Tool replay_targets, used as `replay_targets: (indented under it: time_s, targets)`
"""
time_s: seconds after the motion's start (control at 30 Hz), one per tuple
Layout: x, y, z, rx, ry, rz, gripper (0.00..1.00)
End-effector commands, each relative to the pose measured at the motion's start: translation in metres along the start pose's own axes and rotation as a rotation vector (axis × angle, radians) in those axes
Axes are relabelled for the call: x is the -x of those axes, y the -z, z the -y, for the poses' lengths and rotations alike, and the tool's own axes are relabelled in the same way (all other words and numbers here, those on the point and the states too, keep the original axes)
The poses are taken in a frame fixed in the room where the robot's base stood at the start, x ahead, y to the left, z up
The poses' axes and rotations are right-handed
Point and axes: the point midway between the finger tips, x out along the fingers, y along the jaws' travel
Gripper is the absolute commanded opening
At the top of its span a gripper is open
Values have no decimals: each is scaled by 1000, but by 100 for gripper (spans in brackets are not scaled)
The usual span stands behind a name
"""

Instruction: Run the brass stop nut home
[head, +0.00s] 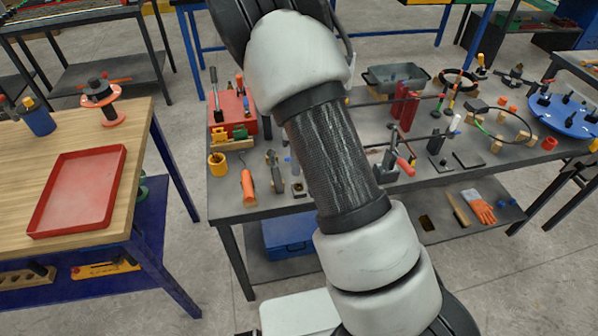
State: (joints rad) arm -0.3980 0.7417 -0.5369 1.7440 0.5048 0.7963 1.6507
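I cannot make out the brass stop nut; it may be too small to tell or hidden behind my arm. A grey workbench (245,180) crowded with tools and fittings fills the middle and right. My arm crosses the centre of the head view and covers part of this bench. My gripper is out of the picture, so its opening and its distance from anything cannot be seen.
A wooden bench at left holds a red tray (78,190) and an orange-flanged black fitting (103,103). The grey bench bears a red box (231,112), a grey bin (397,78) and a blue disc (565,115) with black posts. Bare floor separates the benches.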

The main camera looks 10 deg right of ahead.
Motion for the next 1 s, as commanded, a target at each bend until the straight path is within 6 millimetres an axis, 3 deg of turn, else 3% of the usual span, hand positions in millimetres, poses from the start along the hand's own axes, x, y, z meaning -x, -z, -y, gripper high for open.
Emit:
replay_targets:
  time_s: [0.03,0.2,0.4,1.0]
  targets:
    - [15,-1,1,2,4,3,40]
    - [52,-1,1,2,4,3,40]
    - [77,0,1,0,2,1,40]
    - [85,0,0,2,1,2,40]
